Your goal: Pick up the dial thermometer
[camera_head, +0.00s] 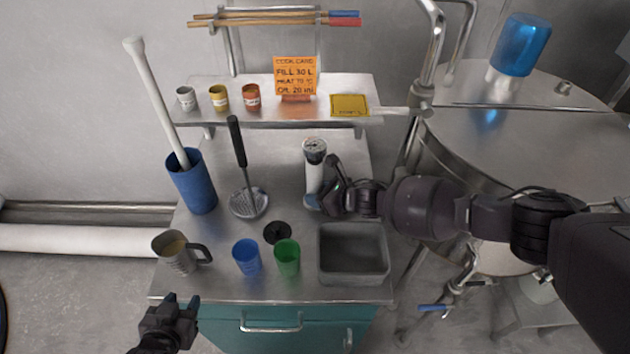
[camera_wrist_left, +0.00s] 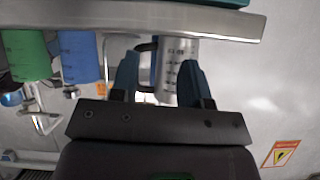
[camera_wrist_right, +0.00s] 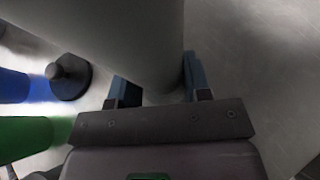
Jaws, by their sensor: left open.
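I cannot surely pick out a dial thermometer. A white cylinder (camera_head: 313,175) with a metal-rimmed, dark-marked round top stands upright on the worktop; whether that top holds a dial is too small to tell. My right gripper (camera_head: 322,200) is low at this cylinder. In the right wrist view, the fingers are apart with the cylinder (camera_wrist_right: 145,40) between them, and whether they clamp it is unclear. My left gripper (camera_head: 178,312) is open and empty off the worktop's front left corner. The left wrist view shows a grey measuring jug (camera_wrist_left: 180,62) beyond its fingers.
Blue cup (camera_head: 246,257), green cup (camera_head: 287,258) and black knobbed disc (camera_head: 277,232) lie left of a grey tray (camera_head: 353,282). A ladle (camera_head: 248,200), blue container (camera_head: 193,182) and jug (camera_head: 178,254) stand further left. A shelf (camera_head: 235,117) with small pots hangs behind.

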